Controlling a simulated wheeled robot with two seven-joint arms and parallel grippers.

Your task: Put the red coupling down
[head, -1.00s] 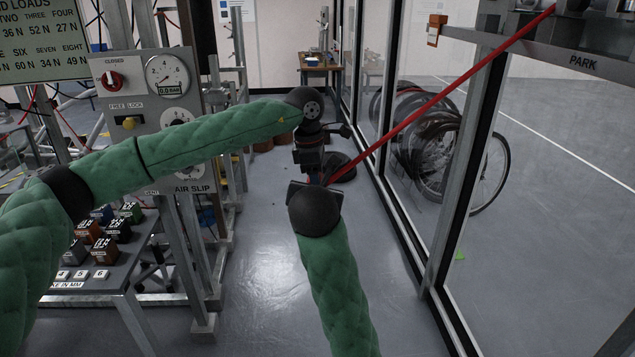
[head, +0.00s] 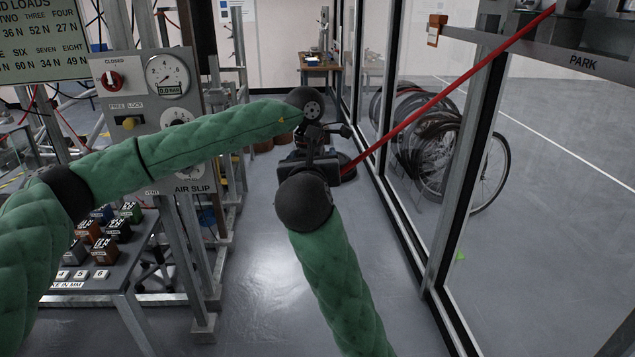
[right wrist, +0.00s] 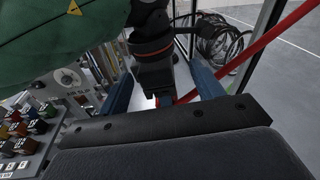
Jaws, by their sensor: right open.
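A taut red hose (head: 440,98) runs down from the upper right to the two grippers, and it also crosses the right wrist view (right wrist: 265,42). Its lower end is hidden behind my right gripper (head: 308,165) in the head view. In the right wrist view my right gripper (right wrist: 161,75) has its blue fingers wide apart, one on each side of my left gripper (right wrist: 155,72). A small patch of red shows low between the fingers; I cannot tell whether it is the coupling. My left gripper (head: 316,135) is just beyond the right one, its jaws hidden.
A control panel (head: 155,110) with gauge and knobs stands at left. Below it a bench (head: 75,275) carries several small coloured blocks (head: 103,240). A glazed partition (head: 400,200) runs along the right, with bicycles (head: 450,150) behind it. The grey floor between is clear.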

